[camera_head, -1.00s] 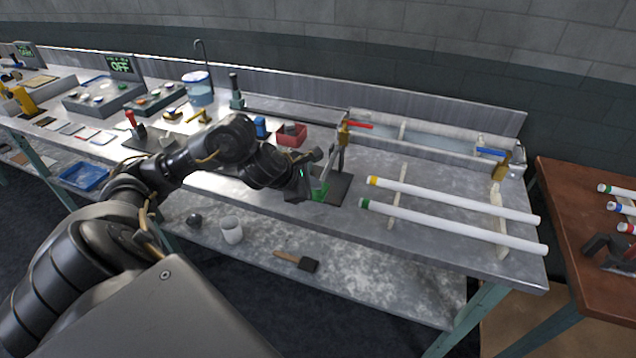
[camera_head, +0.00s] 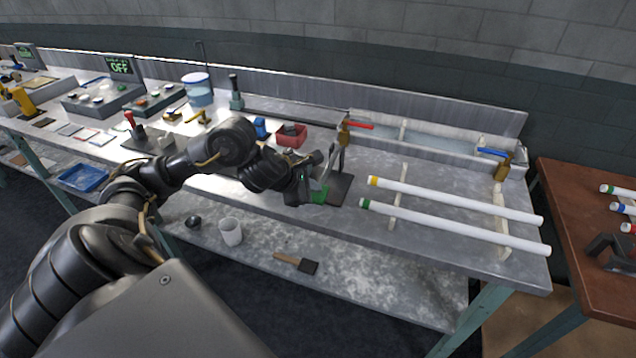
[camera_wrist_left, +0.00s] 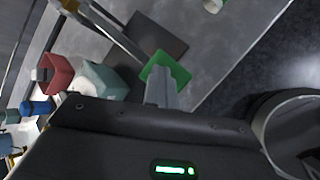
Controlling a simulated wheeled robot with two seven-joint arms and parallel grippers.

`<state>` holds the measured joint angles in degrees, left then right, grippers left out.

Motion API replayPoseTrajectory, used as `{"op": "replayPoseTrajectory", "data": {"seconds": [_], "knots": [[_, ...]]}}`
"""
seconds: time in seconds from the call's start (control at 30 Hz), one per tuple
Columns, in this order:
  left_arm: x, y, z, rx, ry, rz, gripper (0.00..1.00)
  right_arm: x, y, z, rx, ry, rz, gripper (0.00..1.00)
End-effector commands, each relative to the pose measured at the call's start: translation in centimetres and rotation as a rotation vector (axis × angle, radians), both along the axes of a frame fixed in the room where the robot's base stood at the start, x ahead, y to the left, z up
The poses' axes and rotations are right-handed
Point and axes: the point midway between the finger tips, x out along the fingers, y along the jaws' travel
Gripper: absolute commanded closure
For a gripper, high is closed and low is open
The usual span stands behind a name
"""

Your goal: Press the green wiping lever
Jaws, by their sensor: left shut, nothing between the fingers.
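The green wiping lever's pad (camera_head: 319,194) shows at the bench's front, beside a dark plate and below an upright metal stand. It also shows as a green square (camera_wrist_left: 168,68) in the left wrist view, in front of my fingers. My left gripper (camera_head: 312,188) is shut and empty, right at the pad. In the left wrist view its closed fingers (camera_wrist_left: 160,90) overlap the pad's near edge. I cannot tell whether they touch it or hover just over it. The gripper hides part of the lever in the head view. My right gripper is not in view.
Two white tubes with a yellow end (camera_head: 374,181) and a green end (camera_head: 365,203) lie on supports to the right. A red bin (camera_head: 292,136) stands behind my gripper. A water trough (camera_head: 430,137) runs along the back. A brush (camera_head: 297,263) lies on the lower shelf.

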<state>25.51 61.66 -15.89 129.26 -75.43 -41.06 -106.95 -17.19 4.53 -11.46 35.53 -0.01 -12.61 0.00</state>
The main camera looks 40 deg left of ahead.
Motion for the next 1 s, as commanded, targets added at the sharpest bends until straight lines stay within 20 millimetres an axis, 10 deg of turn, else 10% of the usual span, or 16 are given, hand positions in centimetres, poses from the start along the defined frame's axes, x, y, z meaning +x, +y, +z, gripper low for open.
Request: {"op": "replayPoseTrajectory", "data": {"seconds": [1.0], "knots": [[0.0, 0.0, 2.0, -0.001, 0.001, -0.001, 1.0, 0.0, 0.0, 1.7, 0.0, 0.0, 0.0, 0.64]]}}
